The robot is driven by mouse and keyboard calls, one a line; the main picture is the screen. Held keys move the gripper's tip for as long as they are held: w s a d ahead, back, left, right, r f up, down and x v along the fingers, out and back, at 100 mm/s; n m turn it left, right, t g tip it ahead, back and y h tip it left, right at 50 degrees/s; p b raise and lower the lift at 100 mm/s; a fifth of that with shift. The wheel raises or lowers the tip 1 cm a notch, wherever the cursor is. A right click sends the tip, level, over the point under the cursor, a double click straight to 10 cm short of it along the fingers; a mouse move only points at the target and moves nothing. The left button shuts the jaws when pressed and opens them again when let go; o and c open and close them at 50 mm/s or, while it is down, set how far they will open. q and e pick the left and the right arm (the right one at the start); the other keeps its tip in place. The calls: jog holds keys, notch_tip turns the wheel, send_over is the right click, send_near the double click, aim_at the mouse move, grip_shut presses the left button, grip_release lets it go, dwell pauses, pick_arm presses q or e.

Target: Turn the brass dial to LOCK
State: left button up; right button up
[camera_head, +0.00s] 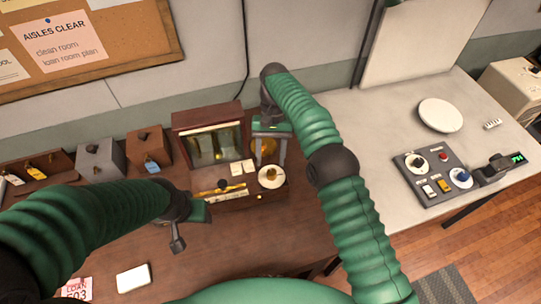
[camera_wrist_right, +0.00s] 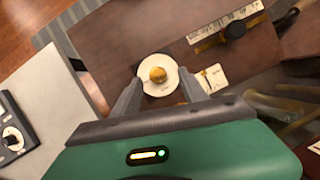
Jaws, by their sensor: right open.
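The brass dial (camera_head: 271,176) is a round brass knob on a white disc, on the wooden base of a cabinet in the head view. In the right wrist view the brass dial (camera_wrist_right: 158,75) lies between my fingers, with no visible contact. Its markings are too small to read. My right gripper (camera_head: 270,158) is open, just behind and above the dial in the head view. My left gripper (camera_head: 184,221) is over the table, left of the dial; its jaw opening is unclear.
A brass slider bar with a black knob (camera_wrist_right: 235,30) is beside the dial. A glass-fronted cabinet (camera_head: 207,124) stands behind. Wooden and grey boxes (camera_head: 100,158) line the left back. A grey control panel (camera_head: 432,196) sits on the pale right table. A white card (camera_head: 133,279) lies in front.

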jog(key=shift+w+a+r, duration=0.15)
jog(key=shift+r, duration=0.3)
jog(key=shift+w+a+r, duration=0.1)
jog(key=shift+w+r, duration=0.05)
jog(key=shift+r, duration=0.25)
jog(key=shift+d, duration=0.15)
jog(key=s+d+r+t+b, duration=0.15)
jog(key=s+d+t, duration=0.25)
jog(key=d, duration=0.6)
jog(key=s+d+f+t, duration=0.1)
jog(key=s+d+f, duration=0.1)
jog(key=s+d, duration=0.3)
jog(key=s+d+f+t+b, duration=0.1)
jog(key=s+d, duration=0.4)
jog(key=s, duration=0.7)
jog(key=shift+f+t, duration=0.35)
jog(key=shift+t, duration=0.25)
